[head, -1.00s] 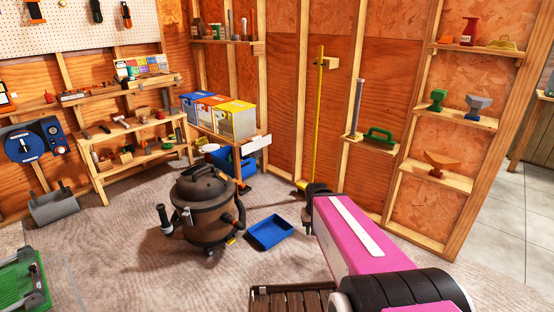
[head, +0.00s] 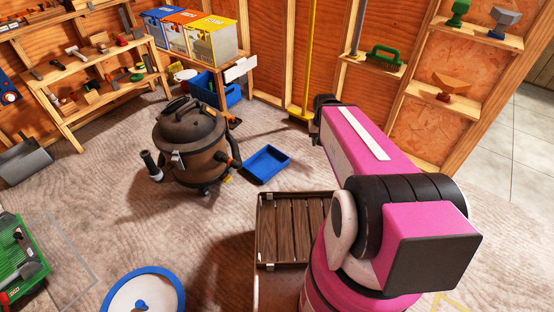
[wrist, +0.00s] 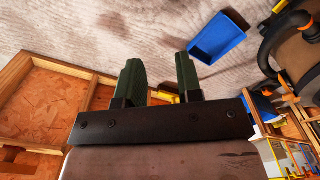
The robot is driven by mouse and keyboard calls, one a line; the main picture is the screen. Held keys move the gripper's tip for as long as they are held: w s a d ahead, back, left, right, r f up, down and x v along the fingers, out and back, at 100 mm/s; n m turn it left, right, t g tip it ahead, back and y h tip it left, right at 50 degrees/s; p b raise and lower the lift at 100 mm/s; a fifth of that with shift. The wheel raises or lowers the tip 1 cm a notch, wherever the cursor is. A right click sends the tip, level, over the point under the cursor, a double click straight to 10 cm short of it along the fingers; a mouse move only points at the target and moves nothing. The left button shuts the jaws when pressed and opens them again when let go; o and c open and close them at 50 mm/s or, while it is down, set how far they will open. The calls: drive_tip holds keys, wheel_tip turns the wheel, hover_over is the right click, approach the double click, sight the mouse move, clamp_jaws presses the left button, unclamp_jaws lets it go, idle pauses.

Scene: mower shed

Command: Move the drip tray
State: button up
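A shallow blue tray (head: 265,164), which I take to be the drip tray, lies flat on the floor to the right of the brown shop vacuum. It also shows in the wrist view (wrist: 218,36), at the top right of centre, beyond and to the right of my fingers. My gripper (wrist: 160,70) shows two dark green fingers with a clear gap between them and nothing held. The gripper is apart from the tray. In the head view my pink arm hides the fingers.
The brown shop vacuum (head: 189,142) stands close to the tray's left. A dark slatted wooden crate (head: 262,226) is in front. A blue-rimmed round thing (head: 144,292) and a green crate (head: 22,255) are at lower left. A yellow-handled broom (head: 308,60) leans behind.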

drive_tip(key=w+a+f+m, duration=0.2)
drive_tip(key=w+a+f, duration=0.1)
drive_tip(key=w+f, duration=0.65)
drive_tip(key=m, duration=0.6)
hover_over(277, 173)
wheel_tip(277, 173, down, 33)
drive_tip(key=shift+r, duration=0.15)
drive_tip(key=shift+a+m, duration=0.15)
drive_tip(key=shift+m, duration=0.15)
drive_tip(key=shift+f, duration=0.25)
wheel_tip(277, 173, down, 10)
drive_tip(key=shift+f, duration=0.25)
drive_tip(key=shift+c, duration=0.3)
clamp_jaws()
